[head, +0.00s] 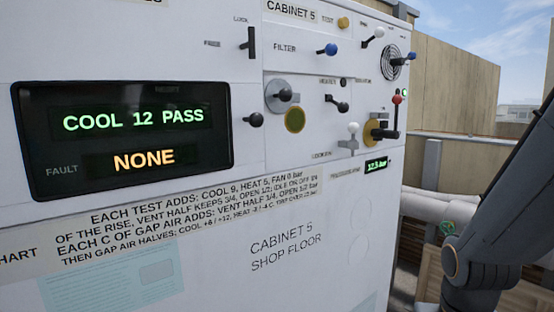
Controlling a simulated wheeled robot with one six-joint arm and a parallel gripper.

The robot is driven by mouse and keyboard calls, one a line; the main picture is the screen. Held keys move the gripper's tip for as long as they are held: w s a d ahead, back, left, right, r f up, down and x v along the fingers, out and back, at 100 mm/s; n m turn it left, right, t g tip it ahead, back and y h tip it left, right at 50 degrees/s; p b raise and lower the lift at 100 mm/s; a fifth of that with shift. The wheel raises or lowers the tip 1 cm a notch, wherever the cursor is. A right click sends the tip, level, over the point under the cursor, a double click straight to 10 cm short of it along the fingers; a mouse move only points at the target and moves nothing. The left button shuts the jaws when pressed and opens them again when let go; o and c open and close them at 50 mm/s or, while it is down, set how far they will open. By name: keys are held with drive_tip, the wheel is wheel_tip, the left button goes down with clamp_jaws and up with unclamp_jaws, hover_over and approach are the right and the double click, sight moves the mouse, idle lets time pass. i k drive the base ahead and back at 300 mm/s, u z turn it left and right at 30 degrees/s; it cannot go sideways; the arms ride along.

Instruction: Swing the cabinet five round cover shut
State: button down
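Cabinet five (350,230) is a white cabinet that fills most of the head view, marked "CABINET 5" at the top and "CABINET 5 SHOP FLOOR" lower down. A grey round cover (271,101) with a black knob sits in its middle panel. An olive-yellow disc (295,120) shows just below and right of the cover, which looks swung up and left of it. My dark arm (505,200) stands at the right edge, apart from the cover. My gripper is not in view.
A display (125,137) reads "COOL 12 PASS" and "NONE". Several knobs and levers crowd the panel, among them a blue knob (330,49), a white knob (352,128) and a red-tipped lever (397,100). Pale pipes (425,207) run beside the cabinet's right side.

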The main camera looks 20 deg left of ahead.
sight(279, 96)
drive_tip(key=u, duration=1.75)
drive_tip(key=k, duration=0.35)
drive_tip(key=z, duration=0.65)
